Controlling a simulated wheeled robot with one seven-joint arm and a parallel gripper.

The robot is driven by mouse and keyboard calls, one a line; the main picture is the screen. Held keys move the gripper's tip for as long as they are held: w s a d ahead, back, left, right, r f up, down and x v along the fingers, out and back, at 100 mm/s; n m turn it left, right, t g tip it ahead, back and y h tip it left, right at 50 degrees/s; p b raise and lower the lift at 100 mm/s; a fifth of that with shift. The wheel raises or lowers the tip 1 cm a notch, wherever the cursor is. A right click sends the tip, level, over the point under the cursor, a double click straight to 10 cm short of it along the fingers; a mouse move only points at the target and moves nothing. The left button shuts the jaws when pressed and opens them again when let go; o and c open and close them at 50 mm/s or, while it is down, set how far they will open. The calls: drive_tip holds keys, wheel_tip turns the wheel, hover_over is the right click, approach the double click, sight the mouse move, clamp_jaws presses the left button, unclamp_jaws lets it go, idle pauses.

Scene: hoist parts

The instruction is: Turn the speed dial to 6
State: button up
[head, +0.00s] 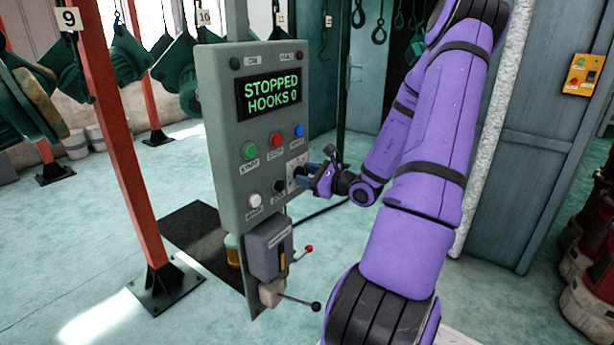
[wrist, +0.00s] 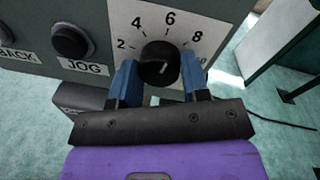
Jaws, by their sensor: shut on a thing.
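The speed dial (wrist: 158,68) is a round black knob on a white plate marked 2, 4, 6, 8 and a further number mostly hidden by my right finger. A short pale mark on the knob leans slightly right of upright, near the 6 side; its exact reading is hard to tell. My gripper (wrist: 160,75) has one blue finger on each side of the knob and is shut on it. The display (head: 270,92) reads STOPPED, HOOKS 0.
Beside the dial is the black JOG button (wrist: 72,42). Green (head: 249,151), red (head: 274,140) and blue (head: 298,130) buttons sit above on the panel. A lever box (head: 268,250) hangs below. An orange post (head: 105,130) stands left.

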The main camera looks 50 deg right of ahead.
drive_tip(key=shift+n, duration=1)
drive_tip(key=o, duration=0.9)
drive_tip(key=shift+s, duration=0.1)
drive_tip(key=s, duration=0.3)
drive_tip(key=s+d, duration=0.1)
drive_tip(key=s, duration=0.6)
drive_tip(key=shift+s+d+r, duration=0.3)
